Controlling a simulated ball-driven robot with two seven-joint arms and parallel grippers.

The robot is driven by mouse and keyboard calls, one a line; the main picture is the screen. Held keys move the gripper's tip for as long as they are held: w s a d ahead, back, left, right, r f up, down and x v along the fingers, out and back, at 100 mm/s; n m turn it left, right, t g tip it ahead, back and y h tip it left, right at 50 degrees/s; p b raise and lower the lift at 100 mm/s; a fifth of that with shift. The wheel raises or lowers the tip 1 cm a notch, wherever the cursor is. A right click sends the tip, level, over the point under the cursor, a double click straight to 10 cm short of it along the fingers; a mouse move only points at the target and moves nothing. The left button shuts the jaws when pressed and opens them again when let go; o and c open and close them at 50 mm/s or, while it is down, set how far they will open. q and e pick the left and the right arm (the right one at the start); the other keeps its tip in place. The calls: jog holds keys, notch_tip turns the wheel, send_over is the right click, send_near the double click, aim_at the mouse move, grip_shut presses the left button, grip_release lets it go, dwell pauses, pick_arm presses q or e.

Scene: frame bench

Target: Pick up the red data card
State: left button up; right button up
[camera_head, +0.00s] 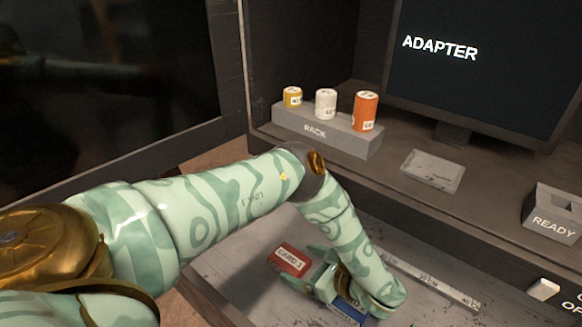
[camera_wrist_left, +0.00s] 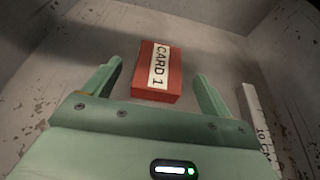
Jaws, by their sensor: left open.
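The red data card (camera_head: 290,261) is a small red block with a white label on the bench tray. In the left wrist view the red card (camera_wrist_left: 170,88) reads "CARD 1" and lies flat, ahead of and between the fingers. My left gripper (camera_head: 308,276) is low over the tray, beside the card. In the left wrist view its green fingers (camera_wrist_left: 155,86) are spread wide with nothing held between them. A blue block (camera_head: 350,311) is partly hidden by my left arm. My right gripper is not in view.
A ruler strip (camera_head: 435,281) lies right of my gripper. A grey rack (camera_head: 330,130) holds yellow, white and orange cylinders behind. A screen (camera_head: 480,60) reads "ADAPTER". A "READY" box (camera_head: 552,214) stands at the right. A flat grey plate (camera_head: 432,170) lies on the shelf.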

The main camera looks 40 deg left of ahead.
aim_at(290, 259)
pick_arm(q)
jog(key=b+x, duration=0.1)
jog(key=x, duration=0.5)
jog(key=shift+f, duration=0.1)
jog(key=c, duration=1.1)
